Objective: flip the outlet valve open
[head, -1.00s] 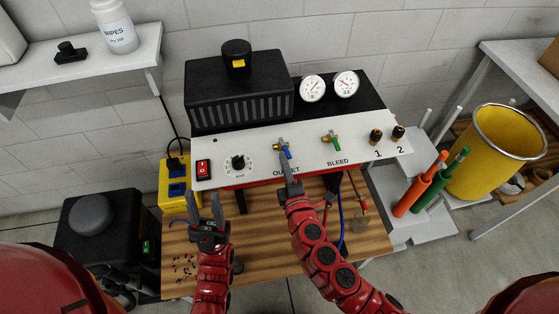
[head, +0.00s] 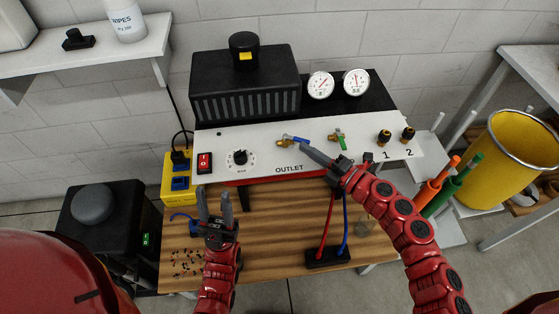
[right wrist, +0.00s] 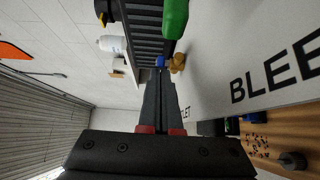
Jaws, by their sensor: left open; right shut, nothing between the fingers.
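The outlet valve has a brass body (head: 283,142) and a blue lever (head: 297,139), on the white panel above the word OUTLET. The lever lies about level and points right. My right gripper (head: 304,147) is shut and empty, its tips by the lever's free end; I cannot tell whether they touch. In the right wrist view the blue lever (right wrist: 160,61) shows just beyond the fingertips (right wrist: 158,72), beside the brass (right wrist: 177,63). My left gripper (head: 214,194) is open and empty over the wooden bench, in front of the panel.
The green-lever bleed valve (head: 339,138) is just right of the outlet valve. A red switch (head: 204,162) and black knob (head: 240,157) are at the left. Two gauges (head: 320,84) stand behind. Hoses (head: 327,225) rise from a black block (head: 327,259) below.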

